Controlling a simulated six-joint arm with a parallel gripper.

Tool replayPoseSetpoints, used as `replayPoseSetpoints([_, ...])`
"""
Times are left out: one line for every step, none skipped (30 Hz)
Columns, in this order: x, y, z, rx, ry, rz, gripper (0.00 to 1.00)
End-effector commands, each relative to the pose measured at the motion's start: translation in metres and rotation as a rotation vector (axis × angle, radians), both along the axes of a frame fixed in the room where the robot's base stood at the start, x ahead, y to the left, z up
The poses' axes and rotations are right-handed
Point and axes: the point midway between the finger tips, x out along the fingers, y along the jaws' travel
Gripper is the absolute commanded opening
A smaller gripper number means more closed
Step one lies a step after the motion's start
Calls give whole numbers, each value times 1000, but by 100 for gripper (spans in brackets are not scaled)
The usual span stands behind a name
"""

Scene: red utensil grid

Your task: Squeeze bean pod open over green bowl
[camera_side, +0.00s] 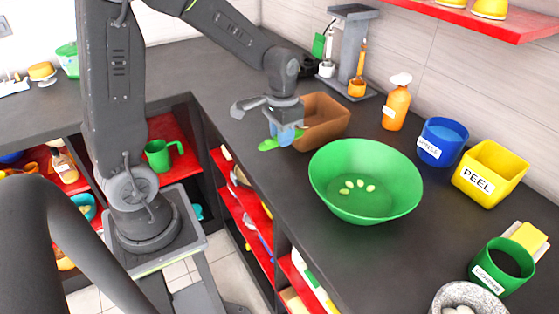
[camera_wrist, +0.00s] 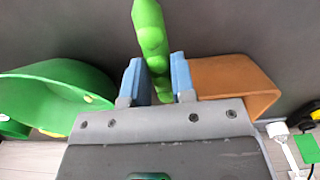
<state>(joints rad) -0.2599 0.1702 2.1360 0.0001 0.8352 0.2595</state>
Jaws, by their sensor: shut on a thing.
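The green bean pod (camera_wrist: 151,35) is bumpy and long. It sits between the two blue fingertips of my gripper (camera_wrist: 161,80), which is shut on it. In the side view, the pod (camera_side: 268,144) sticks out to the left of the blue fingertips of my gripper (camera_side: 284,134), low at the counter's near edge. The wide green bowl (camera_side: 384,165) stands to the right of my gripper, with several pale beans (camera_side: 357,185) in its bottom. My gripper is beside the bowl, not over it. In the wrist view, the bowl (camera_wrist: 70,82) is at the left.
A brown open box (camera_side: 325,112) stands close to my gripper; it also shows in the wrist view (camera_wrist: 235,92). Beyond the bowl are an orange bottle (camera_side: 396,105), a blue container (camera_side: 443,140) and a yellow PEEL bin (camera_side: 490,174). The counter's front edge runs below.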

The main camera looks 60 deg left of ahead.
Motion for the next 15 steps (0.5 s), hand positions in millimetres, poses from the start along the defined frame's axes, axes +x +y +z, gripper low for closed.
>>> replayPoseSetpoints([0, 0, 1, 0, -1, 0, 18])
replayPoseSetpoints([0, 0, 1, 0, -1, 0, 18])
replayPoseSetpoints([0, 0, 1, 0, -1, 0, 18])
replayPoseSetpoints([0, 0, 1, 0, -1, 0, 18])
replayPoseSetpoints([0, 0, 1, 0, -1, 0, 18])
replayPoseSetpoints([0, 0, 1, 0, -1, 0, 18])
replayPoseSetpoints([0, 0, 1, 0, -1, 0, 18])
replayPoseSetpoints([0, 0, 1, 0, -1, 0, 18])
replayPoseSetpoints([0, 0, 1, 0, -1, 0, 18])
replayPoseSetpoints([0, 0, 2, 0, -1, 0, 18])
replayPoseSetpoints([0, 0, 3, 0, -1, 0, 18])
replayPoseSetpoints([0, 0, 5, 0, -2, 0, 18])
replayPoseSetpoints([0, 0, 6, 0, -2, 0, 18])
replayPoseSetpoints([0, 0, 8, 0, -1, 0, 18])
replayPoseSetpoints([0, 0, 11, 0, -2, 0, 18])
